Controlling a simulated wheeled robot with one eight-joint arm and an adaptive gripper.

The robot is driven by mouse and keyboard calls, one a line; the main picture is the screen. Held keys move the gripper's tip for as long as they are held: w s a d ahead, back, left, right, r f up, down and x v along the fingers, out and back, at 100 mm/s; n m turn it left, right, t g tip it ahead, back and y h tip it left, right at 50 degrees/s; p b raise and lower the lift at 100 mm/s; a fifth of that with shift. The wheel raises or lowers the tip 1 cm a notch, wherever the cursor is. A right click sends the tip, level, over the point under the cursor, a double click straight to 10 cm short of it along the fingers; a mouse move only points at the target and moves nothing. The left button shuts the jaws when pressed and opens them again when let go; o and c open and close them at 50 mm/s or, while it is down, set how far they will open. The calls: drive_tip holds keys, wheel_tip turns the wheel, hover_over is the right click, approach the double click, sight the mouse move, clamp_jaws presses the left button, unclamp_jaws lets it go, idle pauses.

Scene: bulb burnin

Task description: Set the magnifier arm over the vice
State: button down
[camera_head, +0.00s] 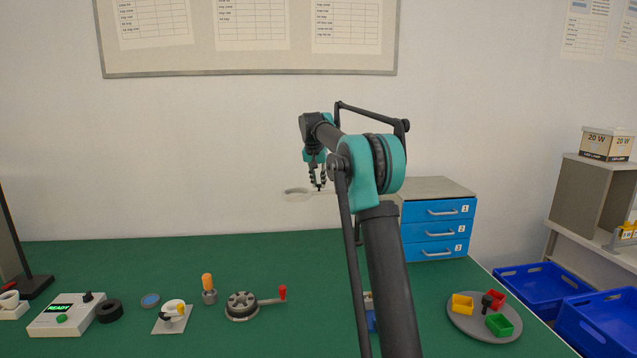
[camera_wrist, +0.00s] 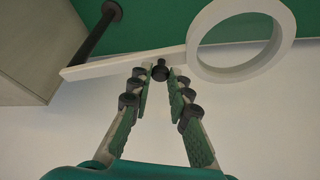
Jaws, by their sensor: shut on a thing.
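The magnifier arm is a pale bar with a white ring (camera_head: 297,195) at its left end in the head view, held well above the green table. In the wrist view the bar (camera_wrist: 105,68) runs from a dark post (camera_wrist: 98,30) to the large ring (camera_wrist: 203,58). My gripper (camera_head: 319,186) is shut on a small black knob (camera_wrist: 160,72) on the bar beside the ring; it also shows in the wrist view (camera_wrist: 160,80). A blue thing (camera_head: 371,318), perhaps the vice, is mostly hidden behind my arm. The ring is left of it in the picture.
A crank device (camera_head: 241,306), an orange-handled tool (camera_head: 208,284) and a READY box (camera_head: 65,316) stand left on the table. A drawer cabinet (camera_head: 437,220) stands behind my arm at right. A round tray (camera_head: 484,333) with small coloured bins is front right.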

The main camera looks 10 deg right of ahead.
drive_tip(key=shift+s, duration=0.1)
drive_tip(key=shift+s+d+n, duration=0.15)
drive_tip(key=shift+s+n, duration=0.15)
drive_tip(key=shift+s, duration=0.2)
drive_tip(key=s+d+n+g+y, duration=0.1)
drive_tip(key=s+d+n+y, duration=0.4)
drive_tip(key=s+d+n, duration=0.8)
drive_tip(key=d+n+g+y, duration=0.1)
drive_tip(key=d+n+g, duration=0.1)
drive_tip(key=d+n, duration=0.3)
drive_tip(key=shift+d, duration=1.25)
drive_tip(key=c, duration=1.4)
unclamp_jaws()
drive_tip(key=shift+d, duration=0.1)
